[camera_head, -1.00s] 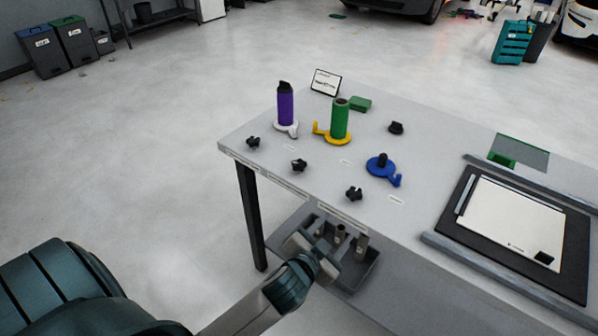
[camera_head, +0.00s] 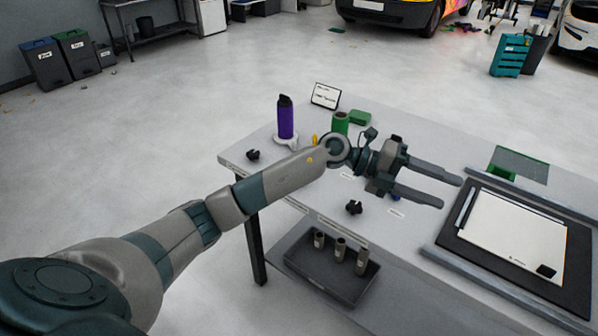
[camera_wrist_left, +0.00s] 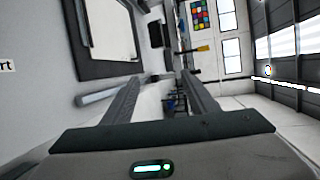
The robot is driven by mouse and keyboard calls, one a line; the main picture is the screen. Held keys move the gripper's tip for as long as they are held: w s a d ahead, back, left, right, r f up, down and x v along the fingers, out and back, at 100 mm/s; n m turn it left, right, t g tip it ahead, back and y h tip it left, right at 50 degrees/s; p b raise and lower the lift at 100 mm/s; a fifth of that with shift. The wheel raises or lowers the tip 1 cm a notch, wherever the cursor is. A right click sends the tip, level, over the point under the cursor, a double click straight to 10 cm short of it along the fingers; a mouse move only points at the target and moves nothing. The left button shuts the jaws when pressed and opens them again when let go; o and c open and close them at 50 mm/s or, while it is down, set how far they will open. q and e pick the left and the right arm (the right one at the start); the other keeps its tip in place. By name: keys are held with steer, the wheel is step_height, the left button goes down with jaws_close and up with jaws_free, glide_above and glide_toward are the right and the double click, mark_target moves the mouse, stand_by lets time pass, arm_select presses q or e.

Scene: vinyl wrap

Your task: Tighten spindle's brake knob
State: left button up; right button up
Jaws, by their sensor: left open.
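My left gripper (camera_head: 450,192) is open and empty above the table, its fingers pointing right towards the dark mat; in the left wrist view its two fingers (camera_wrist_left: 160,80) are apart with nothing between them. A purple roll (camera_head: 286,118) stands on a white spindle base (camera_head: 287,141). A green roll (camera_head: 340,122) stands behind my arm, its yellow base mostly hidden. The blue spindle base (camera_head: 371,189) is largely hidden under my gripper. Black knobs show at the table's left (camera_head: 253,155) and front (camera_head: 354,207). My right gripper is out of view.
A dark mat with a white sheet (camera_head: 510,225) lies at the table's right, between grey bars. A small sign (camera_head: 325,96) and a green block (camera_head: 360,117) stand at the back. A grey bin (camera_head: 345,285) with several cylinders sits below the table's front edge.

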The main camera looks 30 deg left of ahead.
arm_select(q)
steer(key=w+a+f+g+y, duration=0.15)
steer(key=a+y, duration=0.25)
steer(key=a, duration=0.4)
steer(key=w+a+f+g+y, duration=0.1)
steer(key=w+a+f+y, duration=0.2)
steer(key=a, duration=0.5)
steer(key=s+a+r+n+y, duration=0.1)
steer(key=a+r+y, duration=0.3)
steer(key=a, duration=0.6)
steer(key=s+a+r+n+g+y, duration=0.1)
steer(key=a+r+y, duration=0.3)
steer(key=a, duration=0.7)
steer(key=shift+n, duration=0.7)
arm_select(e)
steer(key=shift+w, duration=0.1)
arm_select(q)
steer(key=shift+s+g, duration=0.1)
steer(key=shift+g, duration=0.15)
step_height(320, 180, down, 17)
steer(key=p, duration=0.5)
steer(key=shift+f, duration=0.2)
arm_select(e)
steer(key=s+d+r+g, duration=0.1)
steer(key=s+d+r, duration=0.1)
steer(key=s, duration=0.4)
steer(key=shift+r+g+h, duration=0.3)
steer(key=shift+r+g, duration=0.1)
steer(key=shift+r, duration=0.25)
